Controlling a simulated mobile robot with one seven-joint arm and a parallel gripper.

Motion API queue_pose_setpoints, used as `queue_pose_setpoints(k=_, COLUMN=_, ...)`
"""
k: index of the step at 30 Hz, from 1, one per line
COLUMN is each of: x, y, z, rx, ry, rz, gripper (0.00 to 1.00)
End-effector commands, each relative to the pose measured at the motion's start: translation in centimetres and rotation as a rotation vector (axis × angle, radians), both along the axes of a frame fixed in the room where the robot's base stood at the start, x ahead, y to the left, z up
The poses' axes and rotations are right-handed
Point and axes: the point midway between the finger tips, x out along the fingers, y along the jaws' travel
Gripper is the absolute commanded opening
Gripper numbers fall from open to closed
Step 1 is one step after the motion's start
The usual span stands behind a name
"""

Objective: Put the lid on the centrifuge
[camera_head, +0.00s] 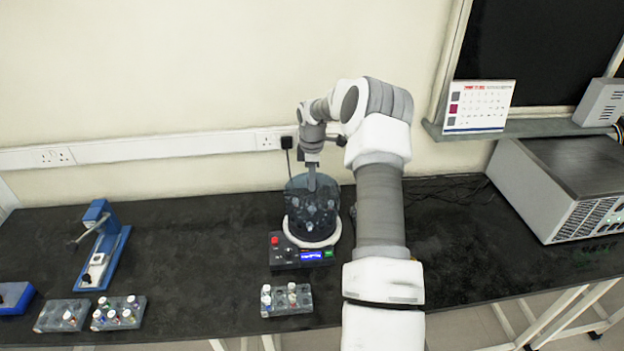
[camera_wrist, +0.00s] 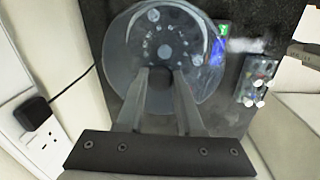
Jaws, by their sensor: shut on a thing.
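The centrifuge (camera_head: 288,257) stands on the black bench in the middle of the head view. It has a white rim (camera_head: 318,241), a red button and a lit blue display. The lid (camera_head: 299,190) is a see-through, smoky blue round cover directly over the centrifuge bowl. I cannot tell whether it touches the rim. My gripper (camera_head: 312,183) points down from above and is shut on the lid near its middle. In the wrist view the fingers (camera_wrist: 163,72) close together over the lid's round top (camera_wrist: 125,55), with rotor holes showing through.
A tube rack (camera_head: 287,301) stands in front of the centrifuge. Two more racks (camera_head: 118,314) (camera_head: 62,316) and a blue stand (camera_head: 104,247) are at the left. A grey instrument (camera_head: 560,185) is at the right. A wall socket and black plug (camera_head: 286,142) are behind.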

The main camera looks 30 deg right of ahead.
Motion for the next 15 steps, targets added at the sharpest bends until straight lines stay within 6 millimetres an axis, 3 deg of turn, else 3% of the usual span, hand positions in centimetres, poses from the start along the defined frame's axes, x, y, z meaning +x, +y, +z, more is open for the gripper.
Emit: queue_pose_setpoints(k=15, x=0.03, y=-0.03, z=-0.41, rx=-0.001, ry=0.000, rz=0.001, gripper=0.00)
